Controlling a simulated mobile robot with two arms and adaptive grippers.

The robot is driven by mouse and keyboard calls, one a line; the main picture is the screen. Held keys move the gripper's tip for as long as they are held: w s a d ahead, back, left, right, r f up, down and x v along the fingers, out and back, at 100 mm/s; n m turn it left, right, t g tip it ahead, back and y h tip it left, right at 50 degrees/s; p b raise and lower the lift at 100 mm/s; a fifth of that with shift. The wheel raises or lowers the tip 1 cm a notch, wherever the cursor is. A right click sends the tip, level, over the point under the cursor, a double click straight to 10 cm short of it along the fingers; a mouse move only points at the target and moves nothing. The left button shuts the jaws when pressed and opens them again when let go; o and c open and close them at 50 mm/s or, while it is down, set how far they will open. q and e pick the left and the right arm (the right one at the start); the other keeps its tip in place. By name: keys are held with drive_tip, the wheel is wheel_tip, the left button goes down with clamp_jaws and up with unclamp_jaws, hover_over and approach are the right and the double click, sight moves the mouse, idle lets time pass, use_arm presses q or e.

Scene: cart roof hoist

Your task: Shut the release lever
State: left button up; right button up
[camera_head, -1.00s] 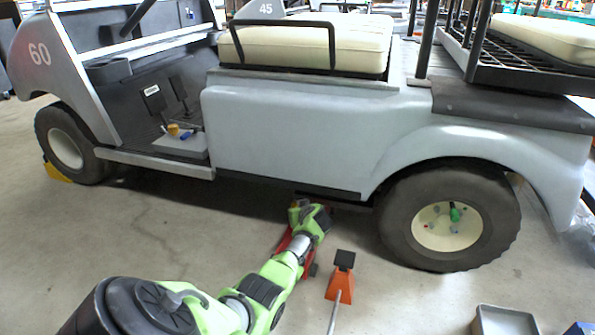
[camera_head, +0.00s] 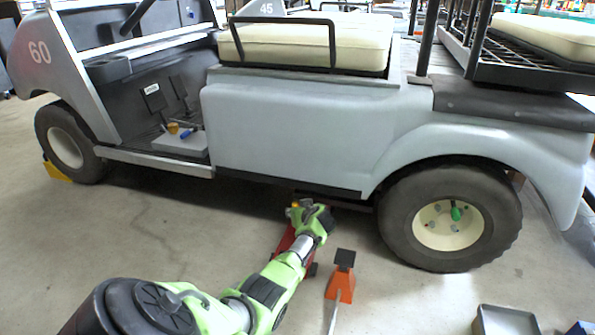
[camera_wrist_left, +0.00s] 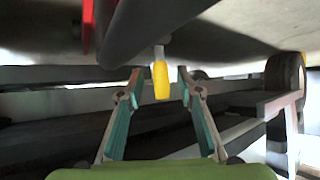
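The release lever shows in the left wrist view as a short stem with a yellow grip (camera_wrist_left: 161,80), hanging beside a dark bar. My left gripper (camera_wrist_left: 160,88) is open, with one teal-sided finger on each side of the yellow grip and a gap visible on both sides. In the head view my left arm reaches from the lower left to the cart's lower edge, over a red floor jack (camera_head: 284,246) that it partly hides. A small yellow-orange spot shows beside the wrist there; I cannot tell if it is the lever. The left fingertips are hidden in that view. My right gripper is not in view.
The grey cart (camera_head: 290,130) stands over the jack, with its rear wheel (camera_head: 400,222) to the right. A grey tray (camera_head: 505,312) lies at lower right. The floor left of the arm is clear.

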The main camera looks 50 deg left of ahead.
use_arm(q)
drive_tip(key=shift+d, duration=0.1)
drive_tip(key=shift+v, duration=5.95)
